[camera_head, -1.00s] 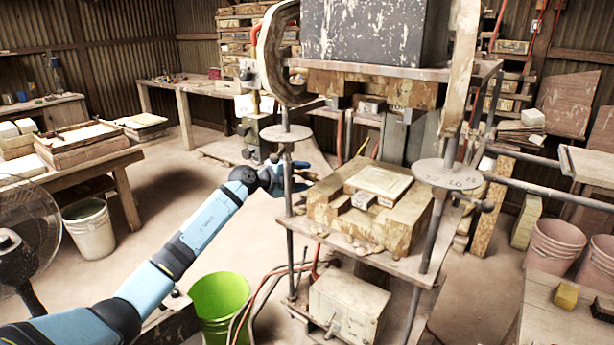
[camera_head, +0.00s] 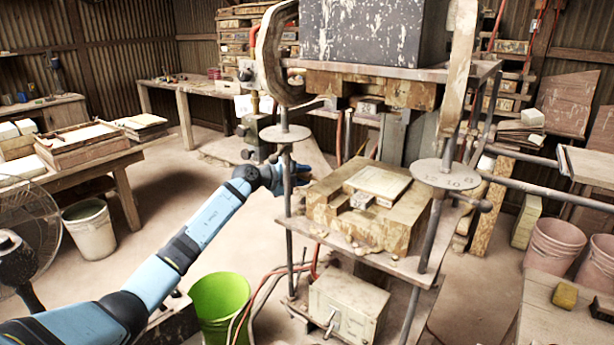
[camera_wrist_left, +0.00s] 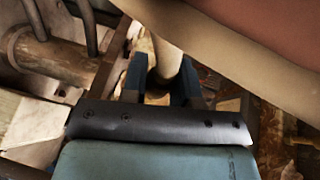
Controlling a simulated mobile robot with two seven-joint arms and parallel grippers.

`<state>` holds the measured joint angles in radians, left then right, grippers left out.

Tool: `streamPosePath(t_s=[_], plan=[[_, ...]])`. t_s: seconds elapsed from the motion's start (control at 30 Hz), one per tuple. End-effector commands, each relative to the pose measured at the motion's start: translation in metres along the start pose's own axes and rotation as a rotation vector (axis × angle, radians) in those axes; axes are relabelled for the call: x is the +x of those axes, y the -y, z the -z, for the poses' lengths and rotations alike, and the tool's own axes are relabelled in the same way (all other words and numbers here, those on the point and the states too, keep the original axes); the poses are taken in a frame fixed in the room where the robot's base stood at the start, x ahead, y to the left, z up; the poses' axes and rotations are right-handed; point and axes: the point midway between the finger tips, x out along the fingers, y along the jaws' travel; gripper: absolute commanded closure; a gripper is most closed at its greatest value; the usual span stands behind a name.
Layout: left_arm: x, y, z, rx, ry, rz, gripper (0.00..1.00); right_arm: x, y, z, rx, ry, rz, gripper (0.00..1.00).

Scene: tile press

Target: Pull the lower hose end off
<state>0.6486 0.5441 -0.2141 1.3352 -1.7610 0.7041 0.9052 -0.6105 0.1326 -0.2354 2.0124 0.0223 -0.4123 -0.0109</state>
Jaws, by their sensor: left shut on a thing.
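My left gripper (camera_head: 298,176) reaches in from the left, level with the press bed and partly hidden behind the press's left rod. In the left wrist view its two dark fingers (camera_wrist_left: 161,84) are shut on a tan, tube-like piece (camera_wrist_left: 168,62), which looks like the hose end. That piece runs up and away between the fingers. In the head view I cannot make out the held piece. Red hoses (camera_head: 316,263) hang below the press bed. My right gripper is not in view.
The press (camera_head: 388,215) has a thick left rod (camera_head: 289,235) with a round disc (camera_head: 285,134) close above my gripper. A green bucket (camera_head: 219,297) stands on the floor below my arm. In the wrist view a broad tan and red-brown surface (camera_wrist_left: 250,40) crosses close at upper right.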

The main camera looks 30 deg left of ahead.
Motion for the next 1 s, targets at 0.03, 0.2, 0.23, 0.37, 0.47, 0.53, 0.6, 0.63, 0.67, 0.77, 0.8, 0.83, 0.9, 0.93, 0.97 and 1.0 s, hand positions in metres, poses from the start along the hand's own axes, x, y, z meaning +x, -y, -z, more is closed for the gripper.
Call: streamPosePath(t_s=[0.03, 0.2, 0.23, 0.37, 0.47, 0.53, 0.6, 0.63, 0.67, 0.77, 0.8, 0.83, 0.9, 0.93, 0.97, 1.0], plan=[[-0.004, 0.001, -0.01, 0.001, 0.006, -0.001, 1.0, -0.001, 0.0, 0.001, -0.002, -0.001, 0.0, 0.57], [-0.008, 0.001, -0.018, 0.001, 0.006, 0.002, 1.0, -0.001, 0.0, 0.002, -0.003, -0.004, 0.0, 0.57], [-0.008, 0.001, -0.018, 0.001, 0.006, 0.002, 1.0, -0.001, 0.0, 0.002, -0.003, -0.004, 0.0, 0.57], [-0.008, 0.002, -0.018, 0.002, 0.007, 0.003, 1.0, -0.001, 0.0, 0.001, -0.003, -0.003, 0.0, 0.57], [-0.009, 0.002, -0.018, 0.002, 0.008, 0.003, 0.59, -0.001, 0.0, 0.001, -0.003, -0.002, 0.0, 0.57], [-0.008, 0.002, -0.018, 0.002, 0.007, 0.003, 0.47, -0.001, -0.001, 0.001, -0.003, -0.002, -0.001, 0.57], [-0.008, 0.002, -0.018, 0.002, 0.006, 0.003, 0.47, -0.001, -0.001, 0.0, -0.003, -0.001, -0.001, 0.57], [-0.008, 0.002, -0.017, 0.002, 0.006, 0.003, 0.47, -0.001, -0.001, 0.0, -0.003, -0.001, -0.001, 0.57], [-0.008, 0.001, -0.017, 0.002, 0.006, 0.002, 0.47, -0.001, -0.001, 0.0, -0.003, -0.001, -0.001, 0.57], [-0.008, 0.001, -0.017, 0.002, 0.005, 0.002, 0.47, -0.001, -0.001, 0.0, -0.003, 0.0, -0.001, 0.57], [-0.009, 0.001, -0.017, 0.002, 0.005, 0.002, 0.47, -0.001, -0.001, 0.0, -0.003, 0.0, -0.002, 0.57], [-0.01, 0.001, -0.017, 0.002, 0.005, 0.002, 0.47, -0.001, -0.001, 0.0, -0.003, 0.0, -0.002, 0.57], [-0.015, 0.001, -0.017, 0.003, 0.006, 0.002, 0.47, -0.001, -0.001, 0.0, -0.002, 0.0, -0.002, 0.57], [-0.019, 0.0, -0.018, 0.004, 0.006, 0.001, 0.47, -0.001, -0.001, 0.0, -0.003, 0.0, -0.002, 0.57], [-0.023, 0.001, -0.018, 0.004, 0.006, 0.001, 0.47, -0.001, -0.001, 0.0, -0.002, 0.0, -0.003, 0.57], [-0.03, 0.0, -0.018, 0.005, 0.007, 0.0, 0.47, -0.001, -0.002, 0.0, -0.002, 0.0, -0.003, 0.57]])
